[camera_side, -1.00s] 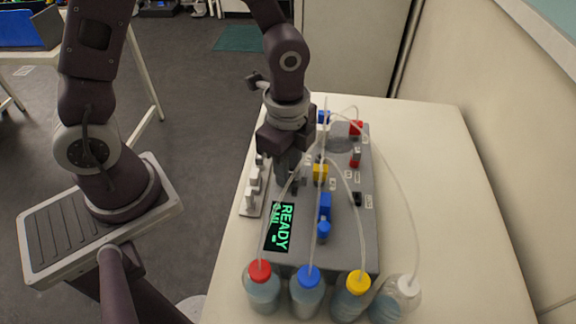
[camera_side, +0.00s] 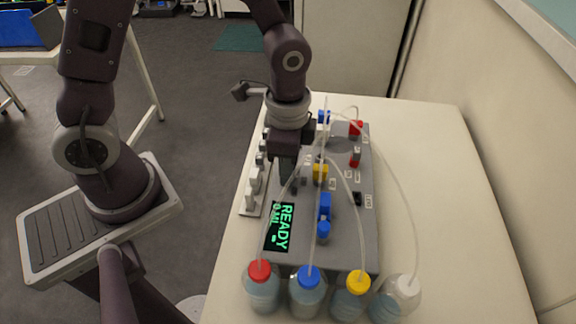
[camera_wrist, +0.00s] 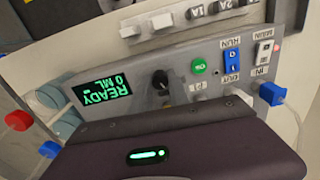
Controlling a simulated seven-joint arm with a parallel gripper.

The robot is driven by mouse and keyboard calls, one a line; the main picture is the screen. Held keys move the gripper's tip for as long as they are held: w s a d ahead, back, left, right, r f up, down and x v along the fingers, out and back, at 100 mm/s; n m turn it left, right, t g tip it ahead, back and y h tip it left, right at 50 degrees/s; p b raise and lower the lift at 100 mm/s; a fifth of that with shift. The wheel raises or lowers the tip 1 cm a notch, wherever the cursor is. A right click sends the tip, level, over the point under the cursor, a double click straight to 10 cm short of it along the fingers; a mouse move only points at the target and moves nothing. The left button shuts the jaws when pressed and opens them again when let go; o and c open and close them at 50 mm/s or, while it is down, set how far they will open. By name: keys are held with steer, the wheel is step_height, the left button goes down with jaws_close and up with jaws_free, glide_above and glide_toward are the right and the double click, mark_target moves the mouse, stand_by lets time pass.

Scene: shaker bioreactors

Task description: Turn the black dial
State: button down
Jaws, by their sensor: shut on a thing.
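The black dial (camera_wrist: 160,79) shows in the wrist view on the grey front panel of the device, between the green-lettered screen (camera_wrist: 101,89) and a green button (camera_wrist: 198,67). The screen reads READY and 0 ML. My gripper (camera_side: 285,180) points down at the panel beside the screen in the side view, and its fingers are shut on the dial. In the side view the dial is hidden by the fingers. In the wrist view my gripper's purple body fills the bottom and hides part of the panel.
Bottles with red (camera_side: 259,268), blue (camera_side: 308,275), yellow (camera_side: 358,282) and white caps stand at the near end of the device. Thin clear tubes arch over it from the bottles. A rack of white pieces (camera_side: 252,185) lies along its left side. The table's right side is clear.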

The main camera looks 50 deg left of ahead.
steer(key=n, duration=0.7)
steer(key=shift+w, duration=0.1)
stand_by(0.5)
steer(key=c, duration=1.3)
jaws_free()
steer(key=shift+o, duration=0.2)
step_height(320, 180, up, 6)
steer(key=shift+d+r, duration=0.1)
steer(key=shift+r, duration=0.5)
